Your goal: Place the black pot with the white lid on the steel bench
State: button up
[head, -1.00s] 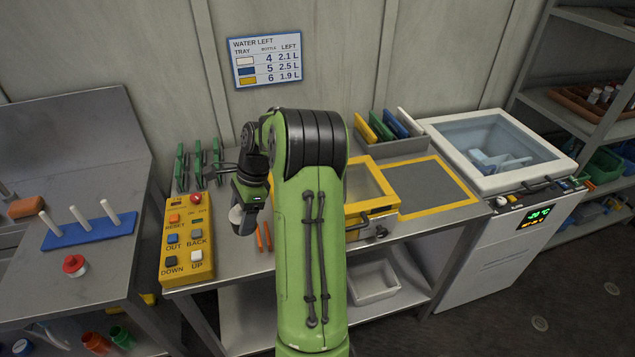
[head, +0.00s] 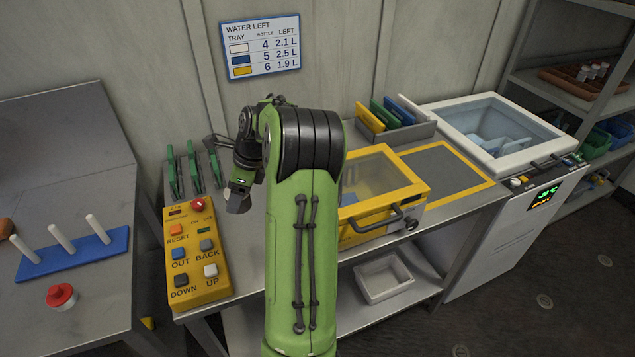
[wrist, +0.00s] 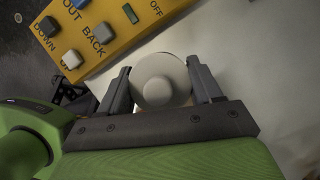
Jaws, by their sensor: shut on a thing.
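In the wrist view, a round off-white lid with a raised knob (wrist: 158,90) sits between the two grey fingers of my gripper (wrist: 160,70), which is shut on the pot. The pot's black body is hidden beneath the lid. Another steel worktop (head: 110,310) with a backsplash stands at the left.
The yellow button box (head: 198,255) and green racks (head: 193,170) stand close to my gripper. A yellow-framed glass-lidded box (head: 385,190) stands right of my arm. The left worktop holds a blue peg board (head: 75,255) and a red-capped jar (head: 62,297). A white chest (head: 500,130) stands at the right.

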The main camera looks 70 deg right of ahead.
jog(key=shift+w+f, duration=0.1)
jog(key=f+b, duration=0.3)
jog(key=f, duration=0.7)
jog(key=shift+s, duration=0.2)
jog(key=o, duration=1.1)
